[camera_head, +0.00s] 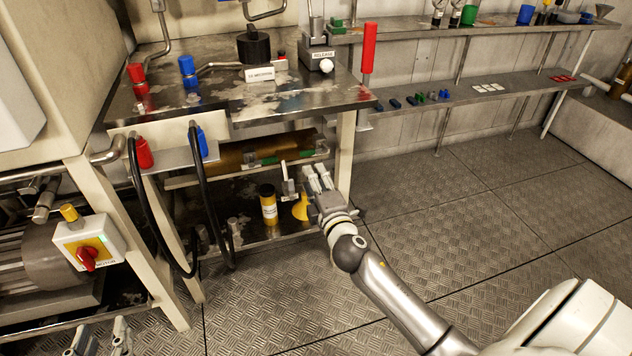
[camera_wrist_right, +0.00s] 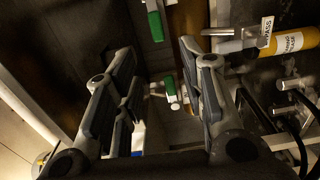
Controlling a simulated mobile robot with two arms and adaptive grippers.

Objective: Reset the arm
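My right arm reaches in from the lower right in the head view. Its gripper (camera_head: 317,178) is at the front of the workbench (camera_head: 290,95), below the top and near the right leg. In the right wrist view the right gripper's fingers (camera_wrist_right: 158,95) are apart with nothing held between them. Green valve handles (camera_wrist_right: 170,88) show beyond the gap; I cannot tell how far away. My left gripper (camera_head: 102,335) is low at the bottom left edge of the head view, its fingers apart and empty. The rest of the left arm is out of frame.
Black hoses (camera_head: 152,220) hang at the left. A motor switch box (camera_head: 88,243) stands above the left gripper. The right-hand floor (camera_head: 480,200) is mostly clear.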

